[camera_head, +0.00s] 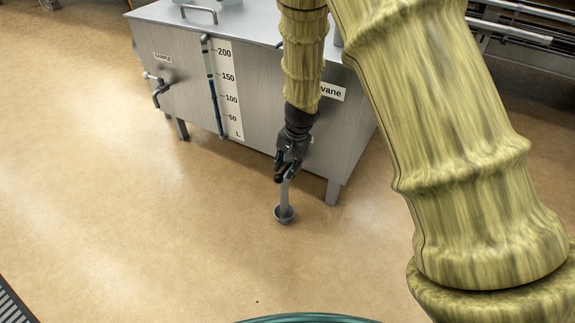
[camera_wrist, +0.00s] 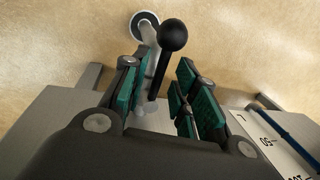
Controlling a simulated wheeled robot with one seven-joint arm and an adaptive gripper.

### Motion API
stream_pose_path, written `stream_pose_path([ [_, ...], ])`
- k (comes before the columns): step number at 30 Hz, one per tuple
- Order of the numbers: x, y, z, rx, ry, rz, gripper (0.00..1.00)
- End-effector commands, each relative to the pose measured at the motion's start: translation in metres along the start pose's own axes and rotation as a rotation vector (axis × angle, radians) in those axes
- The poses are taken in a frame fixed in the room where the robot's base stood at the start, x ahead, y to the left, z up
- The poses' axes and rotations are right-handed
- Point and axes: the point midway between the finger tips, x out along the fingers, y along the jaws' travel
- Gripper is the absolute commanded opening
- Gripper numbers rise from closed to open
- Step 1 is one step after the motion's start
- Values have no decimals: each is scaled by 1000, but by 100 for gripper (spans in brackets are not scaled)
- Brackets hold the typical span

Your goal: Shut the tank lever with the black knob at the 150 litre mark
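The grey metal tank (camera_head: 165,105) stands at the upper middle in the head view. Its level gauge (camera_head: 214,100) has a blue column whose top is close to the 150 mark. The black-knobbed lever (camera_wrist: 172,35) points away from the tank between my fingers in the wrist view. The knob also shows just below my gripper in the head view (camera_head: 278,178). My gripper (camera_wrist: 160,92) is open, with its green pads on both sides of the lever and gaps visible. The lever's base is partly hidden by my gripper.
A smaller tap (camera_head: 160,88) under the "SAMPLE" label is at the tank's left. The tan floor in front is clear.

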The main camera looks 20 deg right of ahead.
Motion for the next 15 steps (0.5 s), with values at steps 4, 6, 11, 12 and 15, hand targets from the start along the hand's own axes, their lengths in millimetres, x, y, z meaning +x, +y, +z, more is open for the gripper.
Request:
stream_pose_path([
  [4, 0, 0, 0, 0, 0, 0, 0],
  [6, 0, 0, 0, 0, 0, 0, 0],
  [11, 0, 0, 0, 1, 0, 0, 0],
  [12, 0, 0, 0, 2, 0, 0, 0],
  [15, -1, 0, 0, 9, 1, 0, 0],
])
